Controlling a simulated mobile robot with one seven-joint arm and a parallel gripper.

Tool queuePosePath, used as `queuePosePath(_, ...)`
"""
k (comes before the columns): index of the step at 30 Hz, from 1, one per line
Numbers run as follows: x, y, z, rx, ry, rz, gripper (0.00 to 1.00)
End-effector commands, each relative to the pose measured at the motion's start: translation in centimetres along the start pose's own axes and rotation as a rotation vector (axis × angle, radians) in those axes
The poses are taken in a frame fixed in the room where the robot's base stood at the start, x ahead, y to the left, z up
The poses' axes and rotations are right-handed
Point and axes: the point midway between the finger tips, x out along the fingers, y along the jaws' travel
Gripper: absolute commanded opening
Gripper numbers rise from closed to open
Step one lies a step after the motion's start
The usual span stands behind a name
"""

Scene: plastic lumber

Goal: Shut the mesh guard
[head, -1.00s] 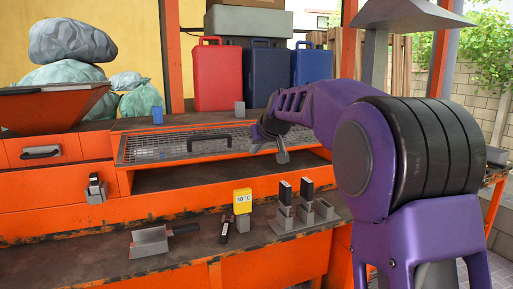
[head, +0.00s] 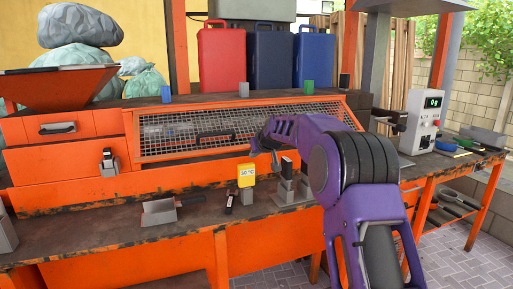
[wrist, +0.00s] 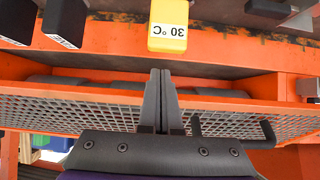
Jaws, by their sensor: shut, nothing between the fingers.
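The mesh guard (head: 190,130) is a grey wire panel in an orange frame. In the head view it slopes down over the front opening of the orange bench unit. Its dark handle (head: 215,135) is on the mesh, and also shows in the wrist view (wrist: 235,132). In the wrist view a strip of the dark interior (wrist: 90,83) shows between the guard's front edge and the orange lip, so a gap seems to remain there. My gripper (head: 277,168) is shut and empty, at the right front of the guard. Its fingertips (wrist: 160,74) overlap the guard's edge in the wrist view; contact is unclear.
A metal scoop (head: 160,211) lies further left. Red (head: 221,58) and blue canisters (head: 273,58) stand behind. A control box (head: 421,122) is at right.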

Motion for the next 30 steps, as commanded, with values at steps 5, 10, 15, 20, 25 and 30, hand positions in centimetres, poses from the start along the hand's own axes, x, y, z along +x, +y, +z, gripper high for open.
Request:
queuePosePath(5,1.3,-0.1,0.4,-0.001,0.000,-0.001,0.00)
queuePosePath(10,1.8,-0.1,0.5,-0.002,0.001,0.000,0.00)
queuePosePath(15,1.9,-0.1,0.5,-0.001,0.001,0.000,0.00)
queuePosePath(20,1.8,-0.1,0.5,-0.001,0.001,0.000,0.00)
queuePosePath(25,1.8,-0.1,0.5,-0.001,0.001,0.000,0.00)
queuePosePath(30,1.4,-0.1,0.2,-0.002,0.002,0.000,0.00)
